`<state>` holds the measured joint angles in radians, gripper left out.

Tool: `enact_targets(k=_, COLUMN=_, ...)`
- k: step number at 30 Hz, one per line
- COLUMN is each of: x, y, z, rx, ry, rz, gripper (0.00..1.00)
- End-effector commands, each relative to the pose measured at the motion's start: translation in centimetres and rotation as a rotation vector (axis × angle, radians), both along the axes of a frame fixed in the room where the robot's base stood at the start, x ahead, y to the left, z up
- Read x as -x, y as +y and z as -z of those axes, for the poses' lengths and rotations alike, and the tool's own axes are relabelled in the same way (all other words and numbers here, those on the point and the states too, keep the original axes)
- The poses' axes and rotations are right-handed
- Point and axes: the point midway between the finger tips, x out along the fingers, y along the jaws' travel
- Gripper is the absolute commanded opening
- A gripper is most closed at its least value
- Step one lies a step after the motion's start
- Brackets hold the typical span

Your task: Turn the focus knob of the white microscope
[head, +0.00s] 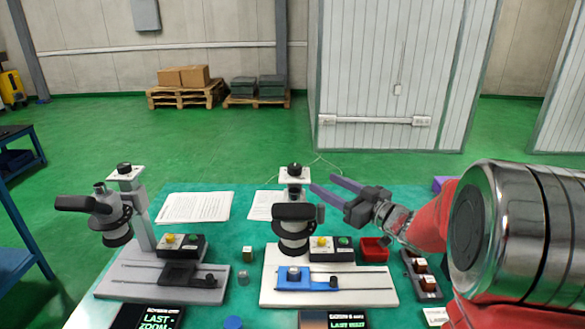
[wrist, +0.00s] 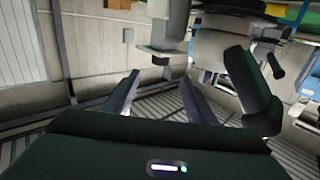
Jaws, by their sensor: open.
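The white microscope stands at the middle of the green table in the head view, with a white base (head: 352,297), a black head (head: 293,228) and a white top bracket (head: 294,178). A black knob (head: 295,168) caps its column, and a dark round part (head: 320,213) sits at the right of its head. I cannot tell for sure which is the focus knob. My gripper (head: 322,182) is open and empty, its fingers pointing left near the column top, apparently apart from it. The wrist view shows my two fingers (wrist: 160,80) with microscope parts beyond them, tilted and partly hidden.
A grey microscope (head: 135,272) stands at the left. A red tray (head: 374,249) and a black block with small pieces (head: 421,275) lie right of the white one. Papers (head: 195,207) lie behind. A small block (head: 247,253) and a cylinder (head: 243,277) stand between the microscopes.

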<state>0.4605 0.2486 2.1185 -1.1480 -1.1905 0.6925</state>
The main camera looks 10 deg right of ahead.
Motion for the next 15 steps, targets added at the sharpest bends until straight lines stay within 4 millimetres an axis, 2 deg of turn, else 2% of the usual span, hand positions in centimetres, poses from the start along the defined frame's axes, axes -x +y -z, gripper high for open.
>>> enact_targets(k=8, x=-0.5, y=0.3, z=0.0, rx=0.001, ry=0.000, rz=0.001, gripper=0.51)
enact_targets(k=15, x=-2.7, y=1.7, z=0.0, rx=0.001, ry=0.000, rz=0.000, gripper=0.51)
